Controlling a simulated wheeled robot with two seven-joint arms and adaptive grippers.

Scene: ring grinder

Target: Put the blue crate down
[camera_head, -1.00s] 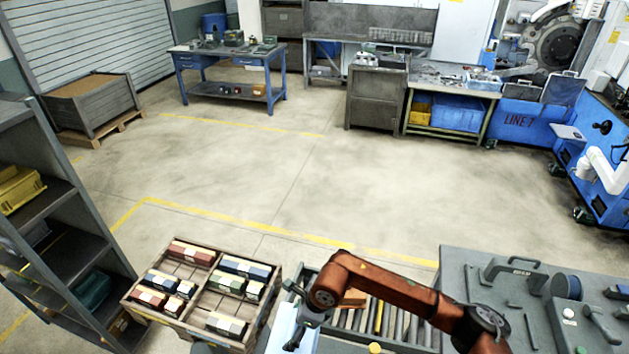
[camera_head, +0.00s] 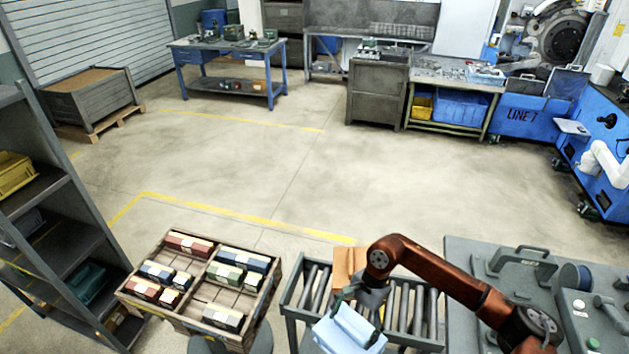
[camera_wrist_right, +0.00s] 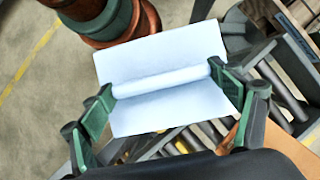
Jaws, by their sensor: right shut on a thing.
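The blue crate (camera_head: 346,332) is a pale blue, almost white piece at the bottom of the head view. My right gripper (camera_head: 366,300) is shut on it and holds it at the near side of the roller conveyor. In the right wrist view the crate (camera_wrist_right: 165,55) shows two pale faces with a rounded bar between them. The fingers of the right gripper (camera_wrist_right: 163,84) close on the two ends of that bar. I cannot tell whether the crate's underside touches anything. My left gripper is not in view.
A roller conveyor (camera_head: 410,312) carries a brown box (camera_head: 347,266) behind the crate. A wooden tray (camera_head: 190,318) with coloured blocks stands to the left. A grey bench (camera_head: 462,262) with tools is to the right. A grey shelf (camera_head: 55,208) stands far left. The floor beyond is clear.

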